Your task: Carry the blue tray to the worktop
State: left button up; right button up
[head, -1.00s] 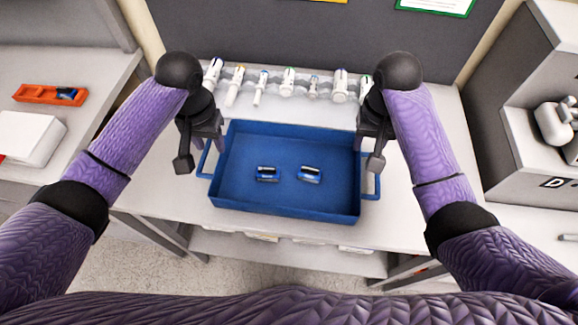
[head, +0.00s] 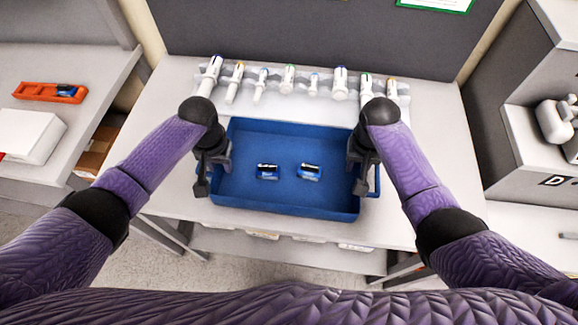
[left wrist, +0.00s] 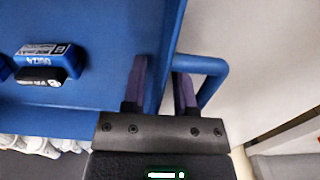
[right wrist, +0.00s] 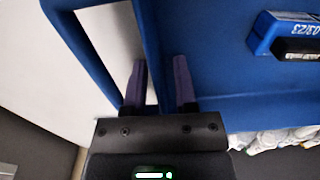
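The blue tray (head: 290,203) rests on a white table (head: 165,165) in the head view, with two small blue-and-black devices (head: 267,172) (head: 310,172) lying inside. It has a loop handle on each short side; the left one (left wrist: 215,75) and right one (right wrist: 85,65) show in the wrist views. My left gripper (left wrist: 162,92) is over the tray's left wall, fingers apart, one on each side of the rim. My right gripper (right wrist: 159,85) straddles the right wall the same way, fingers apart. Whether any finger touches the wall is unclear.
Several white syringe-like items (head: 288,80) lie in a clear rack behind the tray, before a grey panel (head: 300,35). An orange tray (head: 48,92) and white box (head: 30,135) are on the left counter. A grey shelf unit (head: 520,110) stands at right.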

pick_arm(q)
grip_shut()
pick_arm(e)
grip_shut()
pick_arm(q)
jog(key=shift+r, duration=0.1)
pick_arm(e)
jog(key=shift+r, duration=0.1)
dwell(0.8)
